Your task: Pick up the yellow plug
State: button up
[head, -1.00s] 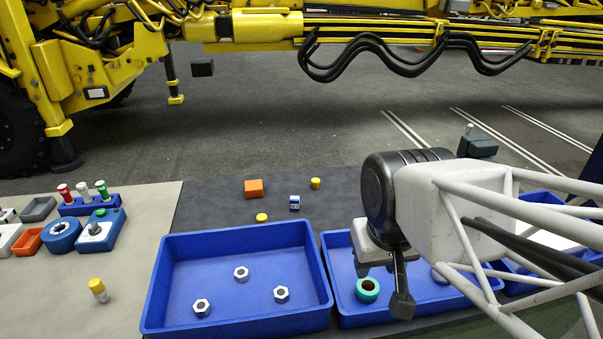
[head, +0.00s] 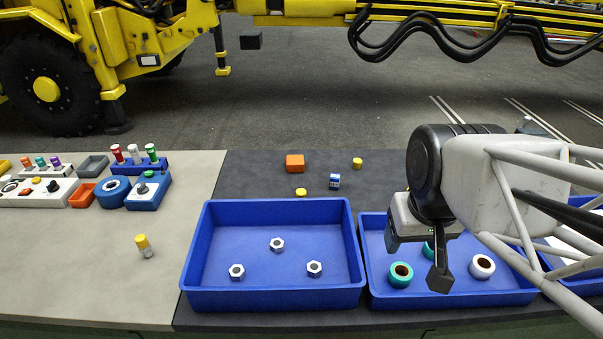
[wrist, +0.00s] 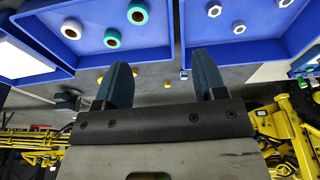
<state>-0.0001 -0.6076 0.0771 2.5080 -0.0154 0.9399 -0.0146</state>
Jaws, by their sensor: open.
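Two short yellow plugs lie on the dark mat: one (head: 301,192) close behind the left blue tray, the other (head: 357,163) farther back to the right. A yellow-topped white cylinder (head: 144,245) stands on the beige table part at the left; I cannot tell if it counts as a plug. My gripper (head: 420,262) is over the right blue tray, to the right of all three, with nothing held. In the wrist view my gripper (wrist: 165,75) has its two fingers wide apart, with small yellow pieces (wrist: 167,84) far beyond.
An orange block (head: 295,163) and a small blue-white piece (head: 335,181) lie near the plugs. The left tray (head: 275,296) holds three nuts; the right tray (head: 450,299) holds rings. Control boxes (head: 148,192) stand at the left. The mat's back left is clear.

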jog(key=w+a+n, duration=0.2)
jog(key=w+n, duration=0.2)
jog(key=w, duration=0.9)
jog(key=n+g+h, duration=0.1)
jog(key=n+g, duration=0.2)
jog(key=n, duration=0.9)
send_over(300, 192)
jog(key=f, duration=2)
jog(key=shift+s+a+f, duration=0.1)
jog(key=shift+a+f, duration=0.2)
jog(key=shift+f, duration=0.05)
jog(key=shift+w+a+f+h, duration=0.3)
jog(key=shift+f, duration=0.15)
jog(key=shift+d+f, duration=0.25)
jog(key=shift+f, duration=1)
